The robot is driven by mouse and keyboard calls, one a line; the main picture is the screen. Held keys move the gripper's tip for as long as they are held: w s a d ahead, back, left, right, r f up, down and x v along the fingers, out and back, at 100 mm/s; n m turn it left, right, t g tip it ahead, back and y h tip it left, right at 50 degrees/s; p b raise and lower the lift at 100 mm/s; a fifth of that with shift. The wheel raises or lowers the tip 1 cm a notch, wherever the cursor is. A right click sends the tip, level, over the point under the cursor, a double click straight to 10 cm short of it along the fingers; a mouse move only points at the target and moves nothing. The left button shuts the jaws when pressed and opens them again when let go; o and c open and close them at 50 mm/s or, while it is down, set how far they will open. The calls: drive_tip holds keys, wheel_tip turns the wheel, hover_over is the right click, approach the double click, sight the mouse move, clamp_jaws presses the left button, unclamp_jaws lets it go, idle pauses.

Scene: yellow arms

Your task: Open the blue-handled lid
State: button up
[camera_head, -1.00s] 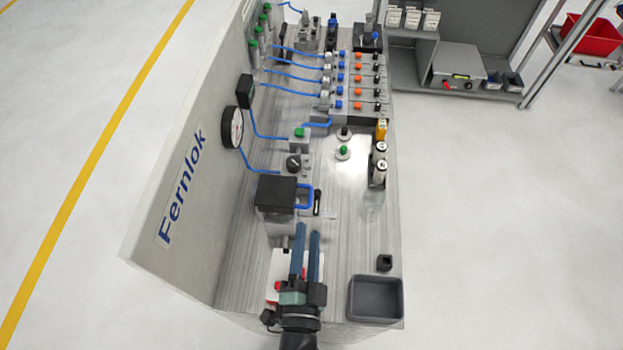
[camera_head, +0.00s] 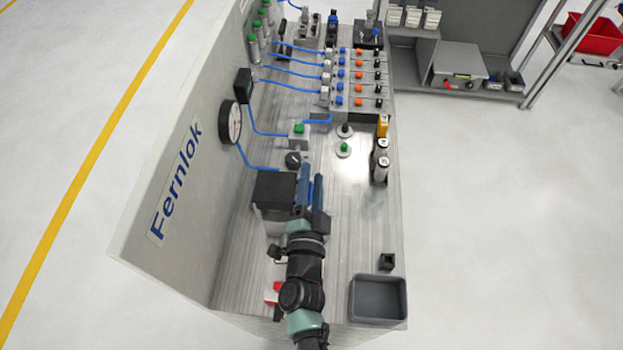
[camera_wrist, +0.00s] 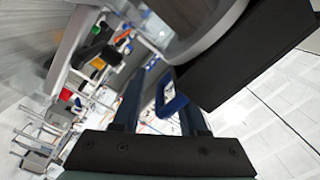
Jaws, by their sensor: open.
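The lid (camera_head: 273,186) is a black square cover on a box on the bench, and it looks shut. Its blue handle (camera_wrist: 165,98) is a loop on the lid's right side. In the head view the handle is mostly hidden by my fingers. My gripper (camera_head: 312,172) is open, with its two long blue-grey fingers beside the lid's right edge. In the wrist view the handle shows between the fingers of my gripper (camera_wrist: 160,85), with the dark lid (camera_wrist: 245,55) to the right. I cannot tell whether a finger touches the handle.
A round gauge (camera_head: 230,122) and a black knob (camera_head: 293,159) are near the lid. Bottles (camera_head: 381,165) stand at the right edge of the bench. A grey tray (camera_head: 378,298) and a small black block (camera_head: 387,261) lie at the front right. The bench right of my arm is mostly clear.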

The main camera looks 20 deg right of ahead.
clamp_jaws()
